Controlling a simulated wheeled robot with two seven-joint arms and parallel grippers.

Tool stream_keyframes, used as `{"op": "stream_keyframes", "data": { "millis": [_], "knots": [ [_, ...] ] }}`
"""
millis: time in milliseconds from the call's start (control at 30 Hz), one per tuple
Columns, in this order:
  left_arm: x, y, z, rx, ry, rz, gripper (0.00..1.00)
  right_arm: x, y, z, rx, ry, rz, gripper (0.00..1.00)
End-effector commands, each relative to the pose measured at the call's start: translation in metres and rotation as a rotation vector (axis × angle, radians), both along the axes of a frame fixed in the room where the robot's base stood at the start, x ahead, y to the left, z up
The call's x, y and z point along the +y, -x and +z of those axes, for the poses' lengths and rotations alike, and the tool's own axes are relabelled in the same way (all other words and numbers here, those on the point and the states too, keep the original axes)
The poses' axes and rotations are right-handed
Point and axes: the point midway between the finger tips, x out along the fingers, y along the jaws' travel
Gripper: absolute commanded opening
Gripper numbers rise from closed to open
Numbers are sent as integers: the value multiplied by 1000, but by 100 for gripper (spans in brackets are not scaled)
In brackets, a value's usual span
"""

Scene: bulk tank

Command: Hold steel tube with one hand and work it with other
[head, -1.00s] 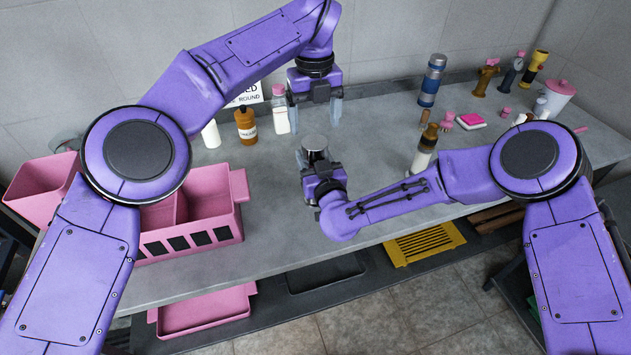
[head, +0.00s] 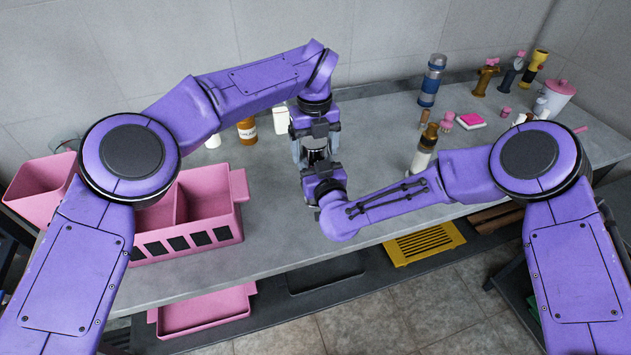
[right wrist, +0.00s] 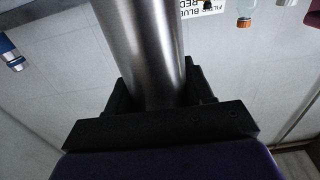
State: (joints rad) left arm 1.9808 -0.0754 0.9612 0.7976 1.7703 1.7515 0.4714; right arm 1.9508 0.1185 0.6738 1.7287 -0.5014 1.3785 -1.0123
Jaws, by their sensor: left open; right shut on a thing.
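The steel tube (right wrist: 145,50) is a smooth, shiny metal cylinder. In the right wrist view it stands up from between the fingers of my right gripper (right wrist: 157,92), which is shut on it. In the head view the right gripper (head: 320,174) holds the tube (head: 315,156) upright above the bench. My left gripper (head: 316,148) points down over the tube's top end. Its open fingers are on either side of the tube. The tube's top is mostly hidden by the left gripper, and I cannot tell whether its fingers touch the tube.
A pink divided bin (head: 215,209) stands on the left of the grey bench (head: 260,240). Behind the left gripper are a brown bottle (head: 247,131) and a white bottle (head: 281,119). A brown-topped bottle (head: 423,152) and a blue flask (head: 432,80) stand to the right.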

Motion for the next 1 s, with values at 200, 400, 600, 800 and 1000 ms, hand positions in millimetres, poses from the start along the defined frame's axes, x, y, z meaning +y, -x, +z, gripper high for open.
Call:
{"op": "stream_keyframes", "data": {
  "millis": [200, 400, 600, 800, 1000],
  "knots": [
    [0, 0, -1, 0, 0, 0, 83, 0, 0, -1, 2, 1, 0, 0],
    [0, 0, 0, 0, 0, 0, 27, 0, 0, -1, 2, 1, -1, 0],
    [0, 0, 0, 1, 0, -59, 27, -1, 0, -1, 2, 1, -1, 0],
    [0, 0, -1, 1, 0, -149, 27, -1, 0, -1, 2, 0, -2, 0],
    [0, 0, 0, 0, 0, -148, 89, -1, 0, -1, 2, 1, -2, 0]
  ]
}}
